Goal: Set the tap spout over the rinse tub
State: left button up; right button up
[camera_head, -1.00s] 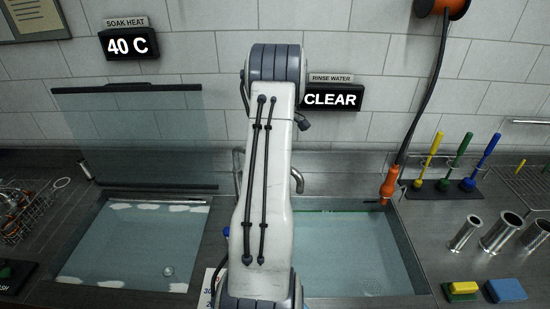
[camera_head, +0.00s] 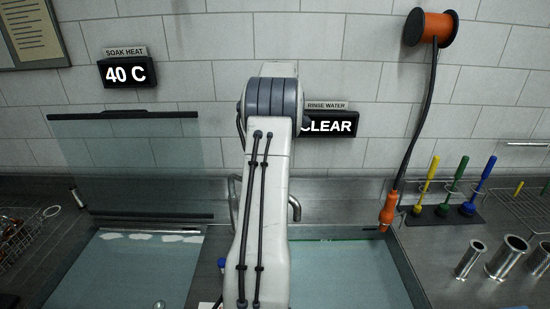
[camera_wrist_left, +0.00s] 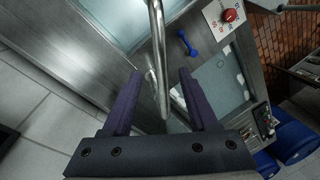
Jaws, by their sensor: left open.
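The tap spout (camera_wrist_left: 157,45) is a bent metal pipe. In the left wrist view it runs down between the two dark purple fingers of my left gripper (camera_wrist_left: 160,78), which is open with gaps on both sides. In the head view my left arm hides the gripper and most of the tap; a curved metal piece of the tap (camera_head: 295,206) shows just right of the arm. The rinse tub (camera_head: 345,270) lies to the right of the arm, below the rinse water sign, and holds clear water. Where the spout's outlet points cannot be told. My right gripper is not in view.
The soak tub (camera_head: 130,265) is at the left, with a raised glass panel (camera_head: 135,165) behind it. An orange handle (camera_head: 389,208) hangs on a black hose at the rinse tub's back right corner. Brushes and metal cylinders (camera_head: 468,260) stand at the right. A blue handle (camera_wrist_left: 187,43) is near the tap.

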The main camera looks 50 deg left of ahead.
pick_arm(q)
jog(key=shift+w+r, duration=0.2)
jog(key=shift+r, duration=1.05)
